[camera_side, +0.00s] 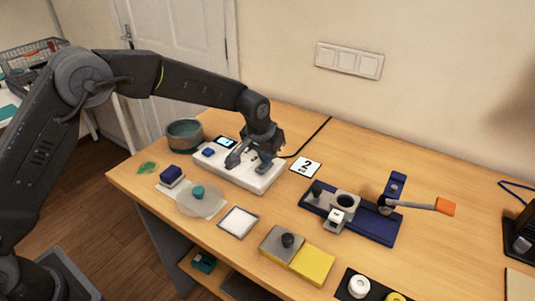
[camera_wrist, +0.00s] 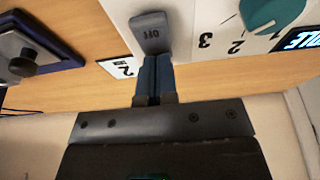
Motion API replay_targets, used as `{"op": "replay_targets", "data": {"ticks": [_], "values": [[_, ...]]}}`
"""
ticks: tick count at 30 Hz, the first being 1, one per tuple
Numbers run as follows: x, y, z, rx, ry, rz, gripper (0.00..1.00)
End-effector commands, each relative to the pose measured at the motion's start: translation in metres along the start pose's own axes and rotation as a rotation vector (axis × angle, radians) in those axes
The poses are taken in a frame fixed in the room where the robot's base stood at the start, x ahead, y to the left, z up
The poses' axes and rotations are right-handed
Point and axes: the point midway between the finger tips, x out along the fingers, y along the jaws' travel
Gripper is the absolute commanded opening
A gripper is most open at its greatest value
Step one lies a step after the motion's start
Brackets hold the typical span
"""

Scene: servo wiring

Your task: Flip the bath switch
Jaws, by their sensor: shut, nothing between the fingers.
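The bath unit is a white box, seen in the side view (camera_side: 262,184) and at the top of the wrist view (camera_wrist: 205,15). Its grey rocker switch (camera_wrist: 152,31) is marked OFF and sits at the box's edge in the wrist view. My gripper (camera_wrist: 154,58) is shut and empty, with its two blue fingers together. The fingertips are right at the near end of the switch; I cannot tell whether they touch it. In the side view my gripper is over the box and hides part of its top, including the switch.
A teal dial (camera_wrist: 270,12) with numbers and a lit display (camera_wrist: 303,40) sit beside the switch. A pot (camera_side: 185,133) stands left of the box. A card marked 2 (camera_side: 306,167) lies to its right. A blue fixture (camera_side: 375,225) stands farther right, with an orange-tipped lever (camera_side: 445,206).

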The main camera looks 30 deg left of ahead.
Motion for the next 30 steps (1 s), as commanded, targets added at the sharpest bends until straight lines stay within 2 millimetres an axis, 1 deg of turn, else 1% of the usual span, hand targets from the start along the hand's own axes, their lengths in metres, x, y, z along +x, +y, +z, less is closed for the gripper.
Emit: {"op": "replay_targets", "data": {"ticks": [1, 7, 20, 23, 25, 28, 30], "values": [[0.001, 0.000, 0.005, 0.002, -0.013, -0.003, 0.00], [-0.005, 0.000, 0.013, 0.002, -0.012, -0.003, 0.00], [-0.009, 0.000, 0.012, 0.001, -0.007, -0.001, 0.00], [-0.018, 0.000, 0.011, 0.001, -0.005, -0.001, 0.00], [-0.029, 0.000, 0.009, 0.001, -0.004, -0.001, 0.00], [-0.049, 0.001, 0.006, 0.001, -0.004, -0.001, 0.00], [-0.066, 0.001, 0.009, 0.002, -0.004, -0.001, 0.00]]}}
